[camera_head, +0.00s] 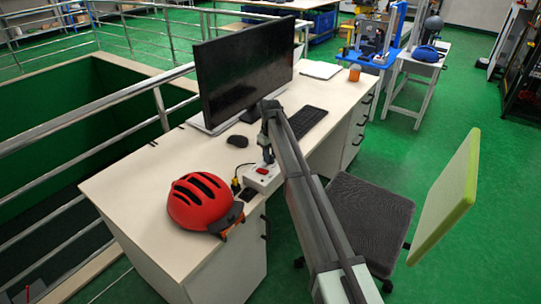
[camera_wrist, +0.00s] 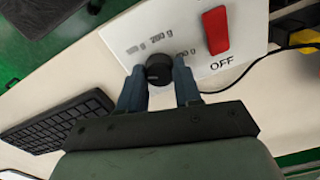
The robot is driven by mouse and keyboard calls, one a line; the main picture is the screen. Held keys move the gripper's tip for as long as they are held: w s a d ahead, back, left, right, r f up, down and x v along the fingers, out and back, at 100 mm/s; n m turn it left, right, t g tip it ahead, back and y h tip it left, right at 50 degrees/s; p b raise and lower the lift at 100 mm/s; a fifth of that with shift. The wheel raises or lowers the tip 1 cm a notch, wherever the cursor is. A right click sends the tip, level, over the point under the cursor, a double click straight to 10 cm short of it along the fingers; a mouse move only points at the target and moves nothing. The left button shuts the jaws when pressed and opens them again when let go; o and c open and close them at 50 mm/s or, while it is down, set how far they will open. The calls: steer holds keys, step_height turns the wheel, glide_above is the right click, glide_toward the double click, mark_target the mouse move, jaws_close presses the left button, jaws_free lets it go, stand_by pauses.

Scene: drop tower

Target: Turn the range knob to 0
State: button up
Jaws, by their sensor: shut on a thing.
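The range knob (camera_wrist: 160,68) is a round black knob on a white control box (camera_wrist: 246,40), in the wrist view. My gripper (camera_wrist: 159,72) has one finger on each side of the knob and is shut on it. Blurred gram labels show along the knob's far side, and I cannot read which mark it points at. A red switch (camera_wrist: 216,30) sits beside it, with OFF printed below. In the head view the control box (camera_head: 262,178) stands near the desk's front edge, and my gripper (camera_head: 268,157) reaches down onto it, hiding the knob.
A red helmet (camera_head: 200,202) lies on the desk (camera_head: 130,190) left of the box. A yellow-ended black cable (camera_wrist: 262,56) runs beside the box. A chair (camera_head: 370,215) stands at the front.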

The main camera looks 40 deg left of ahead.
mark_target(271, 157)
steer(key=n, duration=0.4)
steer(key=shift+n, duration=0.3)
stand_by(0.3)
steer(key=o, duration=1)
steer(key=shift+o, duration=0.2)
step_height(271, 157, up, 14)
steer(key=shift+f, duration=0.15)
stand_by(0.5)
